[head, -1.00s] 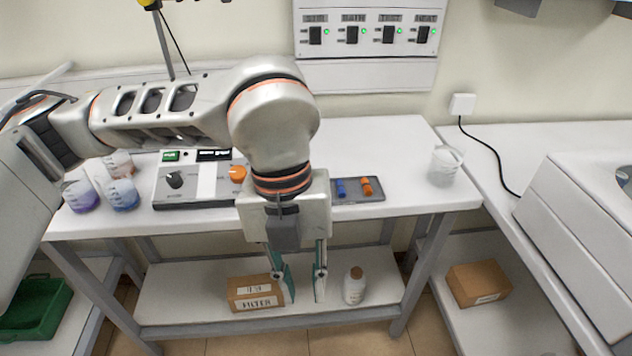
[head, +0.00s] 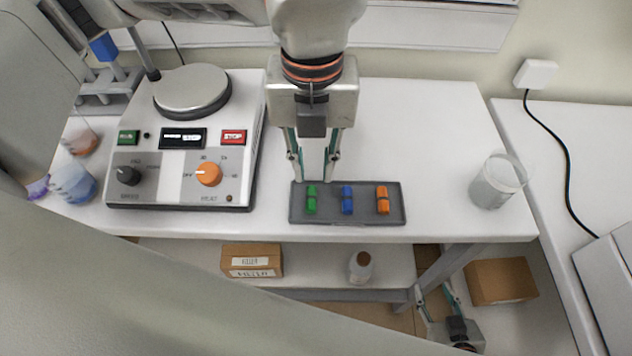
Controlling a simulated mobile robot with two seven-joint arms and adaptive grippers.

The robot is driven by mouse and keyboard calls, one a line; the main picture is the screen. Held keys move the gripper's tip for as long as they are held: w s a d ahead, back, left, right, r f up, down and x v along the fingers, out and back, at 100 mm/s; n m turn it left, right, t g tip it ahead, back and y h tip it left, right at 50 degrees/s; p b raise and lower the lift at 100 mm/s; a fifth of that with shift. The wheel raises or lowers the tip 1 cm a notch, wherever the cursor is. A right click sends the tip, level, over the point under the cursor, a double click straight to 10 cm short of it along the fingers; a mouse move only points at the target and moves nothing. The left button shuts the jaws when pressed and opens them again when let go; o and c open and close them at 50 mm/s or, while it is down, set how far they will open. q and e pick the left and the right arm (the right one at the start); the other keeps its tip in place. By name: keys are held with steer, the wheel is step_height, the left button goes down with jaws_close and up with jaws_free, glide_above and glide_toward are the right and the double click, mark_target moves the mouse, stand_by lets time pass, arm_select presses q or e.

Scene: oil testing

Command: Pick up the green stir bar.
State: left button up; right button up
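The green stir bar (head: 311,199) lies in the left slot of a small dark grey tray (head: 334,217) on the white table. A blue stir bar (head: 347,200) and an orange stir bar (head: 382,199) lie to its right in the same tray. My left gripper (head: 313,177) points down at the tray's back left edge, just behind the green bar in the picture. Its two fingers are apart with nothing between them. Its height above the tray is hard to tell. My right gripper (head: 433,287) is low at the bottom right, below the tabletop's front edge, open and empty.
A hotplate stirrer (head: 181,170) stands left of the tray. A beaker (head: 497,183) stands at the table's right end, with bare tabletop between. Beakers (head: 73,182) stand at the far left. A box (head: 252,260) and a bottle (head: 360,266) are on the lower shelf.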

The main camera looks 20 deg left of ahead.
mark_target(311, 194)
arm_select(q)
steer(key=shift+s+f, duration=0.3)
steer(key=shift+f, duration=0.6)
steer(key=f, duration=0.5)
steer(key=shift+w+a+p, duration=0.1)
steer(key=shift+a+p, duration=0.1)
steer(key=shift+p, duration=0.15)
steer(key=shift+r, duration=0.1)
steer(key=c, duration=0.6)
